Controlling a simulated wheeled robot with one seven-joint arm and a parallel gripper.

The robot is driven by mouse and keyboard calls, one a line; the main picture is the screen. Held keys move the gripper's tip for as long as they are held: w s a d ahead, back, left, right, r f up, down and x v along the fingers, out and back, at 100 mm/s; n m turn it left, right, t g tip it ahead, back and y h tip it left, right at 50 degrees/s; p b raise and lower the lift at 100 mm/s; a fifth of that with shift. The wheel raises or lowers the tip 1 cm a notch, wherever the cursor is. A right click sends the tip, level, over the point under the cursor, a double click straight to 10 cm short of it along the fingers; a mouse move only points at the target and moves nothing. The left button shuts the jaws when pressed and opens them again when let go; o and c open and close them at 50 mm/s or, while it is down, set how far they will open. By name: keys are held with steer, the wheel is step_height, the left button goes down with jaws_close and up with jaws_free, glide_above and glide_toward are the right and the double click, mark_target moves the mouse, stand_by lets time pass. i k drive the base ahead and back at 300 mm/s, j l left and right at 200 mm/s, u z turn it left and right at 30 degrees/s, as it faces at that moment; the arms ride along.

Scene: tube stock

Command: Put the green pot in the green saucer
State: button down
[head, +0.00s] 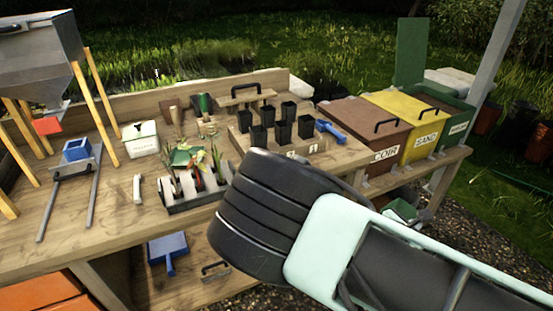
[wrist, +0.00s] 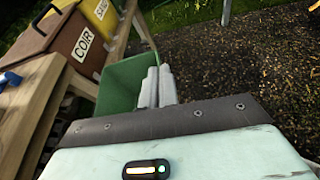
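I cannot make out a green pot or a green saucer for certain in either view. In the wrist view, the two grey fingers of my gripper (wrist: 158,86) lie side by side with no clear gap. Nothing shows between them. A green open tub (wrist: 122,82) is behind and left of the fingers; I cannot tell whether they touch it. A green tub (head: 402,211) also shows low at the bench's right end in the head view, partly behind my arm.
Several black pots (head: 283,131) stand on a board on the wooden bench (head: 105,215). A brown COIR bin (head: 368,128), a yellow SAND bin (head: 412,120) and a green bin (head: 455,118) stand at right. A rack (head: 190,202) holds plants and labels. Gravel (wrist: 240,75) lies beyond the gripper.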

mark_target(188, 159)
steer(key=k+j, duration=0.15)
steer(key=j, duration=0.25)
steer(key=k+j, duration=0.1)
steer(key=j, duration=0.3)
steer(key=k+j+u, duration=0.1)
steer(key=j, duration=0.35)
steer(key=k+j, duration=0.15)
steer(key=j, duration=0.25)
steer(key=k+j, duration=0.1)
steer(key=j, duration=0.3)
